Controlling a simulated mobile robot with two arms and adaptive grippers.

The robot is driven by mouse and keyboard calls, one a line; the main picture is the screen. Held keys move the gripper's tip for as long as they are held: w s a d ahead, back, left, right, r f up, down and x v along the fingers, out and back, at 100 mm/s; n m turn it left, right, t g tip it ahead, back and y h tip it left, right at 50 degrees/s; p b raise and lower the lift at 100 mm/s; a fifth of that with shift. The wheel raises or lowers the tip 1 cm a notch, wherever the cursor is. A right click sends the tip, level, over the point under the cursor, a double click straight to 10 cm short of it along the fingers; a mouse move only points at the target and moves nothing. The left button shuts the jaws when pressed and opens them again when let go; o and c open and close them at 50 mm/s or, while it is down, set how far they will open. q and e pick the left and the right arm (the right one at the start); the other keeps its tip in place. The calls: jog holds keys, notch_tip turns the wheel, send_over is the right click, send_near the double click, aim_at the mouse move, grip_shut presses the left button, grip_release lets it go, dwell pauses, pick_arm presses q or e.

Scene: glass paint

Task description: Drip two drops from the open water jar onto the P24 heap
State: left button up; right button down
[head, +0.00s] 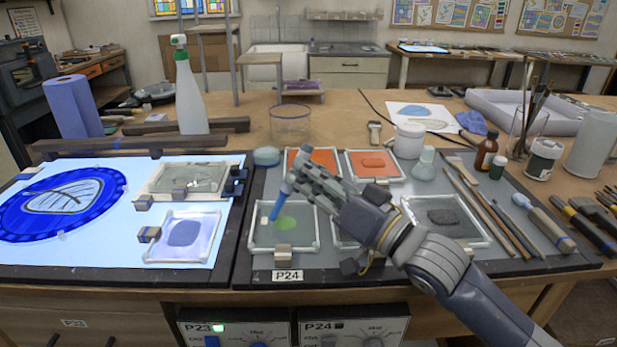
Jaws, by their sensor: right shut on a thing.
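My right gripper (292,181) comes in from the right and is shut on a blue dropper (277,205). The dropper tilts down to the left, its lower end at the left side of a green heap (287,223). I cannot tell whether its tip touches the heap. The heap lies on a framed glass plate (262,238) behind the P24 label (287,276). A clear glass jar (290,122) with an open top stands behind the mat; its contents are hard to make out. My left gripper is not in view.
Two plates with orange patches (373,163) lie behind, and a plate with a dark heap (443,217) lies right. The lit panel (110,225) at left carries blue pieces. A spray bottle (190,95), brown bottle (486,151) and several tools surround the mat.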

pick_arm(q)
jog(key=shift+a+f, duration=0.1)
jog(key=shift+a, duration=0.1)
pick_arm(e)
jog(key=shift+f, duration=0.7)
pick_arm(q)
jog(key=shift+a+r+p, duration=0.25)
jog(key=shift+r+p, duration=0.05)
jog(key=shift+p, duration=0.05)
pick_arm(e)
notch_tip(320, 180, up, 3)
jog(key=shift+f, duration=0.1)
jog(key=shift+w, duration=0.1)
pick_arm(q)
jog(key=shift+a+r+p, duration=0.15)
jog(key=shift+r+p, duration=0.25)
pick_arm(e)
jog(key=shift+r, duration=2.1)
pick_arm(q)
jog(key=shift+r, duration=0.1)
